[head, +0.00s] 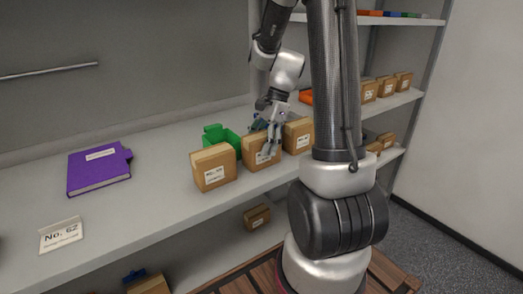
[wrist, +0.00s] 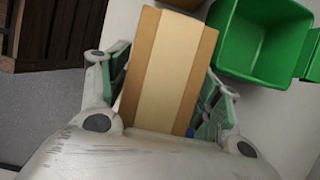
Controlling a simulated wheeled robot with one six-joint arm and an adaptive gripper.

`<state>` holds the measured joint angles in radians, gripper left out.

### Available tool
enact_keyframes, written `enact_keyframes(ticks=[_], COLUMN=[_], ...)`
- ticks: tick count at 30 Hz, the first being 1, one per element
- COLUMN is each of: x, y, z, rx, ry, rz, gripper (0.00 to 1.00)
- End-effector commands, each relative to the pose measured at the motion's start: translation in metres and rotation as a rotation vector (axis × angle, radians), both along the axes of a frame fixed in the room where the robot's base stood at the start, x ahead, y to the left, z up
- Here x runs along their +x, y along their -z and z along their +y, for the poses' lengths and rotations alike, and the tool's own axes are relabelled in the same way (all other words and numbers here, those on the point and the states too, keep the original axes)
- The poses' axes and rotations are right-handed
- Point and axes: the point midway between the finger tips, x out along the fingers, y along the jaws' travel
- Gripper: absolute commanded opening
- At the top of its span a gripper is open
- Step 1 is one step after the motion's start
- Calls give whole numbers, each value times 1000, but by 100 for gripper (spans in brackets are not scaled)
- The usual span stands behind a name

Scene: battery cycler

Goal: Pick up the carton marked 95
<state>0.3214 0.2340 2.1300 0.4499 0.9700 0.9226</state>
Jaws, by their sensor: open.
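Three brown cartons stand in a row on the shelf in the head view: a left one (head: 213,168), a middle one (head: 259,158) and a right one (head: 298,136). Each has a white label, too small to read surely, so I cannot tell which is marked 95. My gripper (head: 270,139) points down at the middle carton and hides part of it. In the wrist view a carton's top with a pale tape strip (wrist: 168,66) lies between the two fingers of my open gripper (wrist: 166,80). I cannot tell whether the fingers touch it.
A green bin (head: 214,136) stands behind the cartons; it also shows in the wrist view (wrist: 265,45). A purple binder (head: 98,169) and a sign reading No. 62 (head: 61,236) lie to the left. More cartons (head: 386,87) sit on the right shelves.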

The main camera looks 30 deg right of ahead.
Motion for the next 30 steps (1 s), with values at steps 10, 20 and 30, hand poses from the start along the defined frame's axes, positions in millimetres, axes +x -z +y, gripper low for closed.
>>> enact_keyframes(ticks=[10,20,30], x=[0,0,0], y=[4,4,2], z=[0,0,0], rx=[0,0,0], ry=[0,0,-1], rz=[1,0,-1], gripper=[64,37,24])
